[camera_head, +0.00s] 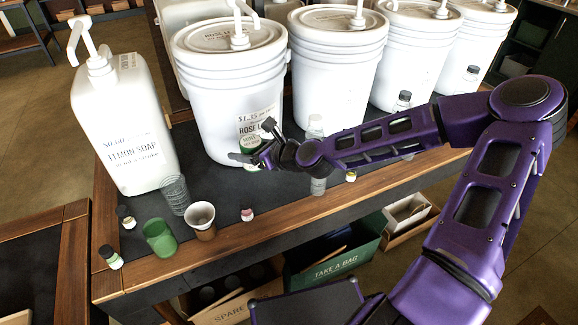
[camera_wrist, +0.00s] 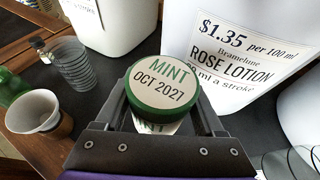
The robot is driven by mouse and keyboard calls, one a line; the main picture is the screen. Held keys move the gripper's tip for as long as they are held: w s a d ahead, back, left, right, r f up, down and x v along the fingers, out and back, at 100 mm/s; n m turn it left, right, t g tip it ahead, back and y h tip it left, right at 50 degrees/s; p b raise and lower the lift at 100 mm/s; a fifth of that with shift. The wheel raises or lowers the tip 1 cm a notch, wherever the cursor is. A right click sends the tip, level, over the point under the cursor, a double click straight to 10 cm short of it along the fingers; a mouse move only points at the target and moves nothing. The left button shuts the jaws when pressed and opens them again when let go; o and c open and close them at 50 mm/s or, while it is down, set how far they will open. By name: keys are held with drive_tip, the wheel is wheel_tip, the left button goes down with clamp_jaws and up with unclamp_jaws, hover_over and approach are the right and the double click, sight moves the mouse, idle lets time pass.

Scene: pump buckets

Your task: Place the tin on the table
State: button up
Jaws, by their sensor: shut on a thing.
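The tin (camera_wrist: 163,88) has a green rim and a pale lid reading "MINT OCT 2027". My gripper (camera_wrist: 168,115) is shut on it, with one finger on each side. In the head view the tin (camera_head: 249,143) shows at the tip of my gripper (camera_head: 262,150), in front of the rose lotion bucket (camera_head: 218,95). The table (camera_head: 280,185) has a dark top with a wooden front edge. The tin is over this top, close to the bucket. I cannot tell whether its base touches the table.
A lemon soap bottle (camera_head: 125,130) stands at the left, with several pump buckets along the back. Near the front edge are a clear ribbed cup (camera_head: 174,194), a green cup (camera_head: 160,238), a paper cup (camera_head: 201,220) and small bottles. A clear bottle (camera_head: 318,182) stands right of my gripper.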

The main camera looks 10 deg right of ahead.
wheel_tip(320, 180, down, 10)
drive_tip(key=shift+r+b, duration=0.15)
drive_tip(key=shift+b, duration=1.05)
drive_tip(key=shift+f, duration=0.2)
drive_tip(key=o, duration=1.5)
drive_tip(key=shift+r, duration=0.1)
